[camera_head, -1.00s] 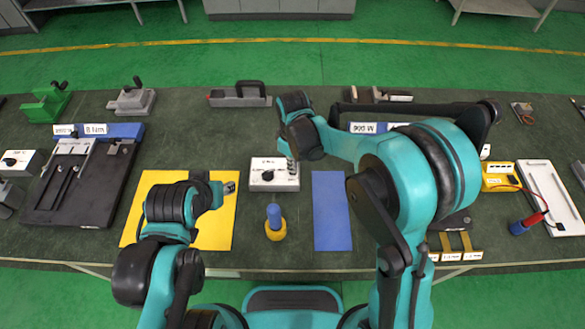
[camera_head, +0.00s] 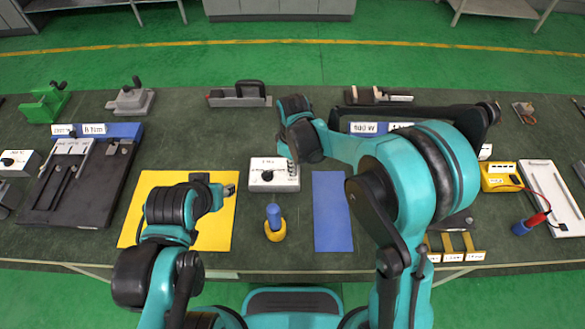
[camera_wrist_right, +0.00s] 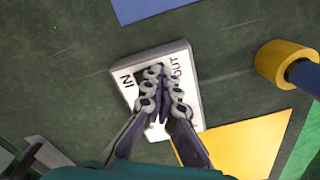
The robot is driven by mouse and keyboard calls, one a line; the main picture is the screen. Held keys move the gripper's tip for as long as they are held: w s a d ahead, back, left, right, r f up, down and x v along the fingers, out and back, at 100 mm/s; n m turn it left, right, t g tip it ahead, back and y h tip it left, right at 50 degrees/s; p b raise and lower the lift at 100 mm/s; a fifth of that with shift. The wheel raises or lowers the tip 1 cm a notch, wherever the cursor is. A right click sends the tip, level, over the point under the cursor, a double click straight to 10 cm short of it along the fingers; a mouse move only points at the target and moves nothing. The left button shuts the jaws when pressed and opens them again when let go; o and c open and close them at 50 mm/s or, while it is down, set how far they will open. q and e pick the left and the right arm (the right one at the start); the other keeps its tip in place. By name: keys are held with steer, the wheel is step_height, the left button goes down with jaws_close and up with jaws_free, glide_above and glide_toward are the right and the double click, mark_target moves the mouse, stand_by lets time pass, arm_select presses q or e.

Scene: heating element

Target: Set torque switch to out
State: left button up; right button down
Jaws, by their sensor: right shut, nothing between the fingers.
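The torque switch is a white box (camera_head: 274,184) with a black knob (camera_head: 267,175), standing mid-table in the head view. In the right wrist view the same box (camera_wrist_right: 186,108) shows the word IN at its left and OUT at its right. My right gripper (camera_wrist_right: 160,74) is shut and empty, with its fingers over the box between the two words. They hide most of the knob, so I cannot tell its setting or whether they touch it. In the head view my left gripper (camera_head: 230,189) hangs over the yellow mat (camera_head: 218,232); its fingers are too small to read.
A blue mat (camera_head: 332,215) lies right of the box. A black fixture (camera_head: 75,190) is at the left; a yellow meter (camera_head: 498,177) is at the right. Bare table lies behind the box.

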steer(key=shift+r, duration=0.1)
steer(key=shift+r+p, duration=2.45)
steer(key=shift+r, duration=0.95)
steer(key=s+d+r+m+t+b, duration=0.4)
steer(key=s+d+r+m, duration=0.25)
steer(key=d, duration=0.45)
steer(key=s+d+f+m+t+b, duration=0.1)
steer(key=s+d+m+t+b, duration=0.1)
steer(key=s+d+m, duration=0.3)
steer(key=shift+s+d+f+t, duration=0.5)
steer(key=shift+s+d, duration=0.4)
steer(key=shift+s, duration=0.7)
steer(key=shift+m, duration=0.25)
